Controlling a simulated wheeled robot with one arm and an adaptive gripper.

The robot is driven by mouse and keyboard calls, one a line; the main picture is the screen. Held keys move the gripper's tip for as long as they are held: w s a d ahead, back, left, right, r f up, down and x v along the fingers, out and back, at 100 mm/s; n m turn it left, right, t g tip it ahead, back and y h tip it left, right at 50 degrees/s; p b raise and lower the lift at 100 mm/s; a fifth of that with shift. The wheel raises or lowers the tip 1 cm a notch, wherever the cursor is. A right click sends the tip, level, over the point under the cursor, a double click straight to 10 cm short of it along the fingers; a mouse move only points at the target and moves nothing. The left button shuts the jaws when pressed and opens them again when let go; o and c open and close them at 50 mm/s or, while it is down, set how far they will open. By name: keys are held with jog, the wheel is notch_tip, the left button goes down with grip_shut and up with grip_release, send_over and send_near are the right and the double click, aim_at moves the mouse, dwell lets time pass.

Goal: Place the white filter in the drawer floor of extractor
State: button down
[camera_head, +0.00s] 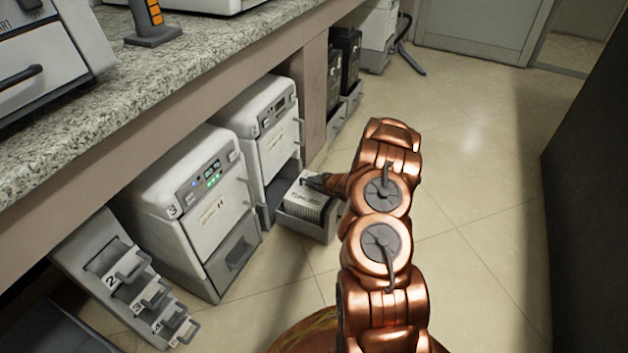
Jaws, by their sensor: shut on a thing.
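The white filter (307,198) is a pale block with ridged or printed sides, in or just over the pulled-out drawer (302,226) of the rear white extractor (266,125). My gripper (314,181) is at the filter's upper right edge and is shut on it. My copper arm reaches in from the lower right, and the fingertips are small and partly hidden. I cannot tell whether the filter's underside touches the drawer floor.
A nearer white extractor (190,200) stands to the left with its drawer shut. A rack with numbered trays (130,280) is at lower left. A granite counter (150,85) overhangs the machines. Tiled floor (480,230) is clear to the right, up to a dark panel (590,200).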

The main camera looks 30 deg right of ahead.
jog(key=c, duration=1.2)
grip_release()
